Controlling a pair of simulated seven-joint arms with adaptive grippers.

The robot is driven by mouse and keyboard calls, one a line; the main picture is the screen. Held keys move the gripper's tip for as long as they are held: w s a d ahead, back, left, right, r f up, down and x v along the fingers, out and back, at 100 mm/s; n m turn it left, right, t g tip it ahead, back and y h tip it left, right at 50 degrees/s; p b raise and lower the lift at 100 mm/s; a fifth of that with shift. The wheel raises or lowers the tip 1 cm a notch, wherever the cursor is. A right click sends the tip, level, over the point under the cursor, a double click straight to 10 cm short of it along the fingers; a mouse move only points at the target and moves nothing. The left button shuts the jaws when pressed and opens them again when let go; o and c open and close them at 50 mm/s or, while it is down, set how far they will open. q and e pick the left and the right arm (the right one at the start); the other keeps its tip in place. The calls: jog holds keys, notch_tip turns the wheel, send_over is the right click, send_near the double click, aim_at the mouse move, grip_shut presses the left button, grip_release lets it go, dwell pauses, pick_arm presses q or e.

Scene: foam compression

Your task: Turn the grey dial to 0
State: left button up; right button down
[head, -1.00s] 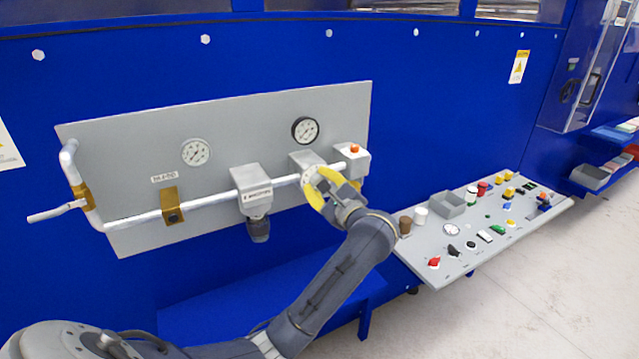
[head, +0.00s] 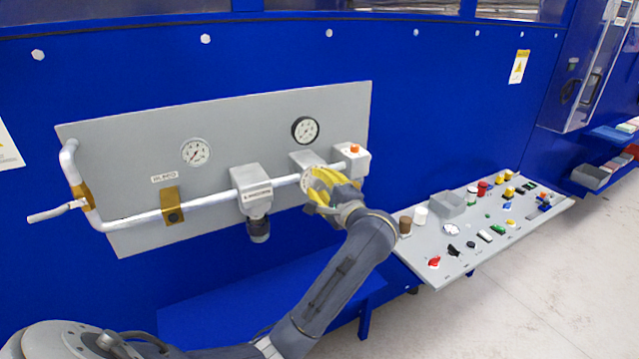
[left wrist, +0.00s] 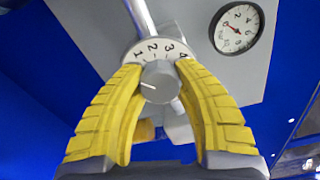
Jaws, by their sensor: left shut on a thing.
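The grey dial (left wrist: 160,82) shows in the left wrist view as a round knob in front of a white scale plate with 1, 2, 3 and 4 visible. The scale there is hidden behind the left yellow finger. My left gripper (left wrist: 161,90) is shut on the dial, with one finger on each side. In the head view my left gripper (head: 328,186) covers the knob, and only part of the pale scale plate (head: 306,180) shows. My right gripper is not in view.
The dial's valve sits on a pipe (head: 215,197) across a grey panel (head: 110,150). A small box with an orange button (head: 354,149) is close to the gripper's right. Gauges (head: 305,130) are above. A control desk (head: 440,272) with several knobs and buttons stands to the right.

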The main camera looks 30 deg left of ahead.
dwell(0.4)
pick_arm(q)
jog(key=o, duration=1.3)
jog(key=shift+o, duration=0.2)
jog(key=shift+s+d, duration=0.1)
jog(key=v, duration=1.1)
jog(key=shift+s+d, duration=0.2)
jog(key=shift+d, duration=0.15)
